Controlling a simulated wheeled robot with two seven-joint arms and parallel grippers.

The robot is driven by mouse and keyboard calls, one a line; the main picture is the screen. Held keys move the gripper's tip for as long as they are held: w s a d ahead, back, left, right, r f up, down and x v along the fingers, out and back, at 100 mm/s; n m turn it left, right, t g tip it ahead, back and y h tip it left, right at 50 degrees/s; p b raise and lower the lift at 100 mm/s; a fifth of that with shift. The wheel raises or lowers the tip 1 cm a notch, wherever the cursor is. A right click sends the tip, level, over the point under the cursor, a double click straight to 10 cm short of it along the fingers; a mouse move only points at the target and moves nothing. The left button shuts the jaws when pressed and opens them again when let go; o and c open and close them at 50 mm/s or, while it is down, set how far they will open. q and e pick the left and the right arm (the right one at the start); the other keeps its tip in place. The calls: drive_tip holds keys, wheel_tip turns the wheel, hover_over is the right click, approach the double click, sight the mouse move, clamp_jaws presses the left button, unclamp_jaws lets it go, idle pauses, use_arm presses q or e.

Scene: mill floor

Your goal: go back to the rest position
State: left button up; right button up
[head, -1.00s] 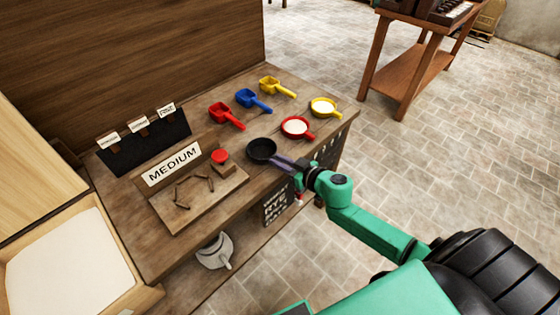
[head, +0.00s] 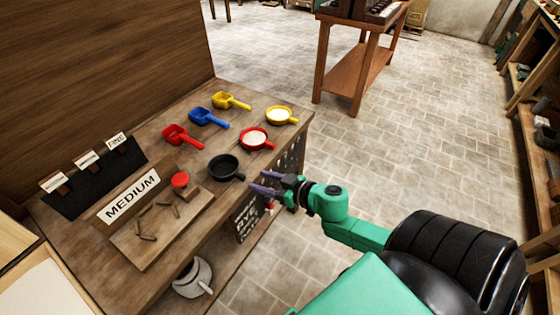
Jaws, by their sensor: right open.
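My right gripper (head: 264,181) is open at the front right edge of the wooden bench (head: 110,234). Its fingers point left and hold nothing. The black pan (head: 226,168) sits on the bench just left of the fingertips, apart from them. My left gripper is not in the picture.
A red bowl (head: 254,139) and a yellow bowl (head: 281,116), both with pale contents, stand behind the pan. Red (head: 182,136), blue (head: 208,117) and yellow (head: 231,100) scoops lie beyond. A "MEDIUM" sign (head: 133,196) stands left. Open floor (head: 400,150) lies right of the bench.

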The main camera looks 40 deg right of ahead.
drive_tip(key=v, duration=0.7)
drive_tip(key=s+d+f+m+g+h, duration=0.25)
drive_tip(key=d+f, duration=0.25)
drive_tip(key=f, duration=0.6)
drive_tip(key=s+d+f+m+g+h, duration=0.1)
drive_tip(key=s+d+f+h, duration=0.35)
drive_tip(key=f, duration=0.75)
drive_tip(key=s+f+g, duration=0.4)
drive_tip(key=s+f, duration=0.4)
drive_tip(key=f, duration=0.4)
drive_tip(key=s+a+f+n+g+y, duration=0.1)
drive_tip(key=s+a+f+g, duration=0.4)
drive_tip(key=s+a+f, duration=0.4)
drive_tip(key=s, duration=0.3)
drive_tip(key=shift+s+a+f+n+y, duration=0.2)
drive_tip(key=shift+s+f+n+y, duration=0.05)
drive_tip(key=shift+n+y, duration=0.1)
